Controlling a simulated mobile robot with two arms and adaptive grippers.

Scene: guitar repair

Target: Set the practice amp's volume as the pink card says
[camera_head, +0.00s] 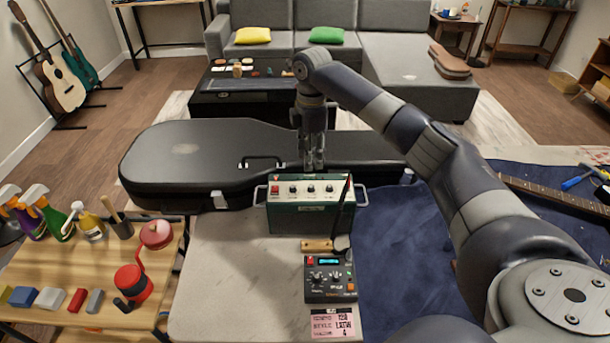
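The practice amp (310,220) is a small dark green box with side handles on the pale bench. Its light control panel has a red switch at the left and a row of dark knobs. My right gripper (314,166) points down at the amp's back edge, above the knob row. Its fingers look close together, and whether they touch anything is unclear. My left gripper is not in view.
A dark drum machine (330,279) with a lit display stands between amp and card. A thin black object (346,195) rises before the amp's right side. A black guitar case (200,155) lies behind. A wooden side table (60,262) holds bottles and blocks at left.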

